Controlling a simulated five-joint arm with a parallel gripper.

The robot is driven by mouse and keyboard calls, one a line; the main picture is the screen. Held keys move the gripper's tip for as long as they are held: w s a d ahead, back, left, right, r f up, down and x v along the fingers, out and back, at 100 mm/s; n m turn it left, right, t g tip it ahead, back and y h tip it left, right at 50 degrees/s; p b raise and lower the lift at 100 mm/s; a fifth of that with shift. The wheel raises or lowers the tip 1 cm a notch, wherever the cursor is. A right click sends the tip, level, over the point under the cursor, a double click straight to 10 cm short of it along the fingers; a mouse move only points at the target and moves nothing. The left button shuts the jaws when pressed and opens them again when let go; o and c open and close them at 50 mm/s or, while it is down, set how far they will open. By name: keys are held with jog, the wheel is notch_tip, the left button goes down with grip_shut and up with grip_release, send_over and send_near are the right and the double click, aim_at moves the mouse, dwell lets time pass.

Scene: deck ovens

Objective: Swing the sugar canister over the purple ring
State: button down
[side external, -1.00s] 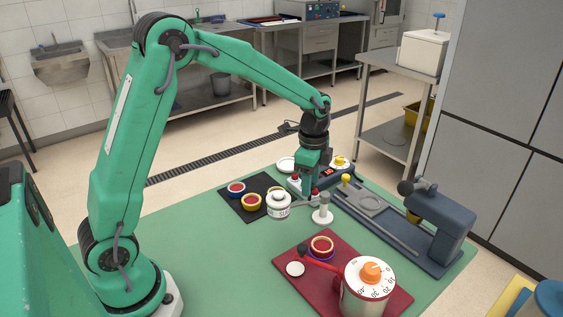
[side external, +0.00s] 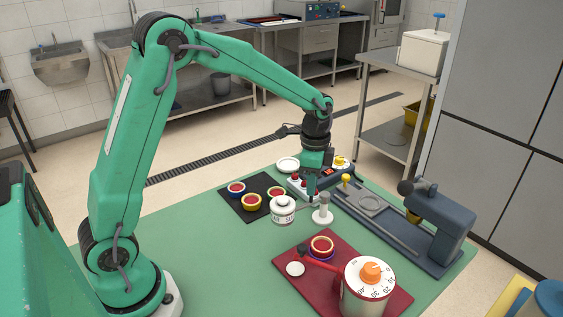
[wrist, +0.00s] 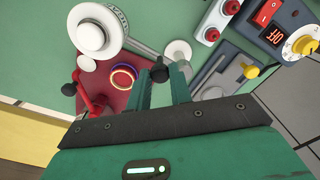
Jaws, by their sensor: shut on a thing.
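The white sugar canister (side external: 283,213) hangs on a thin metal arm from a pale post (side external: 322,212). It also shows in the wrist view (wrist: 92,35) with its round lid knob. The purple ring (side external: 313,257) lies on the dark red mat (side external: 290,244), with a red and yellow-rimmed dish at it; it shows below the canister in the wrist view (wrist: 113,80). The canister is apart from the ring, behind and left of it in the side view. My gripper (side external: 312,192) is beside the post, its fingers shut around a black knob (wrist: 158,68).
A large timer with an orange dial (side external: 371,272) and a red lever (side external: 318,262) stand on the mat. A black mat (side external: 236,207) holds several small dishes. A control box (side external: 338,174) and a dark press (side external: 440,220) stand behind and right.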

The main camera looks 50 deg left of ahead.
jog(key=shift+w+d+n, duration=0.2)
jog(key=shift+d+n, duration=0.4)
jog(key=shift+n, duration=1.15)
jog(key=shift+w+d+n, duration=0.25)
jog(key=shift+d+n, duration=0.4)
jog(key=shift+n, duration=1.05)
jog(key=shift+w+d+n, duration=0.2)
jog(key=shift+d+n, duration=0.4)
jog(key=shift+n, duration=1.15)
jog(key=c, duration=1.3)
grip_release()
jog(key=shift+o, duration=0.2)
jog(key=shift+r, duration=0.1)
notch_tip(320, 180, up, 8)
